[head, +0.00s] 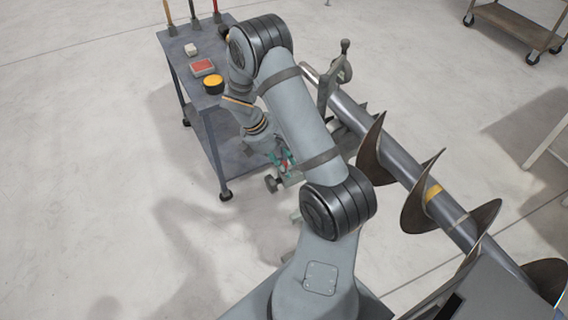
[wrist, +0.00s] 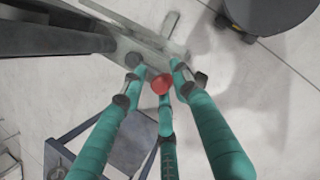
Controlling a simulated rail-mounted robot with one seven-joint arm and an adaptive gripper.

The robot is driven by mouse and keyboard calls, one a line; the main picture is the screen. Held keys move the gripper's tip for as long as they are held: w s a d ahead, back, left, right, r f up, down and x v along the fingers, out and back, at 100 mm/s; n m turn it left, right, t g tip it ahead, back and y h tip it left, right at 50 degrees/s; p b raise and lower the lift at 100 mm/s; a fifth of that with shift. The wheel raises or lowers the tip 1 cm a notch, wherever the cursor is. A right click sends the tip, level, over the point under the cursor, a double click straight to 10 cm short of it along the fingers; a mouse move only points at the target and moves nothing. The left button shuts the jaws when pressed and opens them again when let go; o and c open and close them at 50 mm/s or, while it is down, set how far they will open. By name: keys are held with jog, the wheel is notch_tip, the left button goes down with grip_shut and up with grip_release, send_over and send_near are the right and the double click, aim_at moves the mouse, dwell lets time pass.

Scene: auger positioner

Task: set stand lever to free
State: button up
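The stand lever's red round knob (wrist: 161,84) shows in the wrist view, between the tips of my teal fingers. My gripper (wrist: 156,78) has three teal fingers with dark joints, spread around the knob. A gap shows between the left finger and the knob; whether the other fingers touch it I cannot tell. The lever's shaft is mostly hidden. In the head view my gripper (head: 283,158) is small and low beside the stand (head: 292,180), with a bit of red at its fingers. The lever's setting cannot be read.
A blue-grey cart (head: 211,103) stands left of my arm, carrying a yellow-topped can (head: 214,84), a red box (head: 203,67) and upright handles. The large auger (head: 400,165) lies diagonally on the right. A wooden-topped dolly (head: 515,28) is far right. Floor at left is clear.

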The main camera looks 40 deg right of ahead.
jog(key=c, duration=0.6)
